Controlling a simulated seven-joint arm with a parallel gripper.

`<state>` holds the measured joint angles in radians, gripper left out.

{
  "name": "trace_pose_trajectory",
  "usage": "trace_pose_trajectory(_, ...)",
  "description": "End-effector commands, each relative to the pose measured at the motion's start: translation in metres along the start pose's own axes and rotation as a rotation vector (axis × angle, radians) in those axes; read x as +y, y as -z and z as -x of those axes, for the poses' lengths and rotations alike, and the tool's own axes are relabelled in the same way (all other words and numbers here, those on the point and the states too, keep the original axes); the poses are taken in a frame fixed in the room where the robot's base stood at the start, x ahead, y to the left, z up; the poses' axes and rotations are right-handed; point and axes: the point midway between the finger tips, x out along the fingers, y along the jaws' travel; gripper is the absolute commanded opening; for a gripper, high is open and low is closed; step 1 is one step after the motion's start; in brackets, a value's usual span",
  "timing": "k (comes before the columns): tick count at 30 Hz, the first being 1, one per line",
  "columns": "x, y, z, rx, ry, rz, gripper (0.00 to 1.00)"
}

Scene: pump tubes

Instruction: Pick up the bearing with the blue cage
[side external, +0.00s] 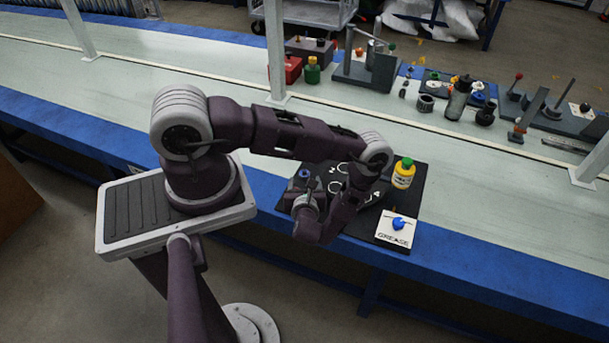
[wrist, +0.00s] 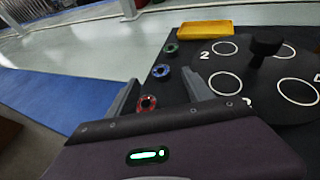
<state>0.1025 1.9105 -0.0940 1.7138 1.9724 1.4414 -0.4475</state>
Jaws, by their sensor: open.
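The bearing with the blue cage (wrist: 162,72) lies on the black mat in the wrist view, in a row between a bearing with a green cage (wrist: 170,48) and a bearing with a red cage (wrist: 147,103). My gripper (wrist: 159,80) is open and empty. Its two fingers stand apart, and the blue and red bearings show in the gap between them. How high the fingertips are above the mat I cannot tell. In the side external view my gripper (side external: 304,200) is low over the mat's left end, and my arm hides much there.
A round black plate (wrist: 232,72) with white numbered circles and a black knob (wrist: 264,46) is right of the bearings. A yellow tray (wrist: 205,34) lies beyond. A yellow bottle (side external: 403,174) and a grease pad (side external: 395,238) stand at the mat's right. Blue belt edge is left.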

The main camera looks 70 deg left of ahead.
Motion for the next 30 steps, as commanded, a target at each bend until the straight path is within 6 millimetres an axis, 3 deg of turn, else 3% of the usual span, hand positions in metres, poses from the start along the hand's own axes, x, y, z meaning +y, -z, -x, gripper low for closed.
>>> trace_pose_trajectory(5,0.004,0.009,-0.018,0.009,0.011,-0.012,0.6)
trace_pose_trajectory(13,0.001,0.008,-0.065,0.008,0.01,-0.012,0.6)
trace_pose_trajectory(21,0.001,0.008,-0.071,0.009,0.011,-0.015,0.6)
trace_pose_trajectory(30,0.001,0.008,-0.071,0.009,0.011,-0.015,0.01)
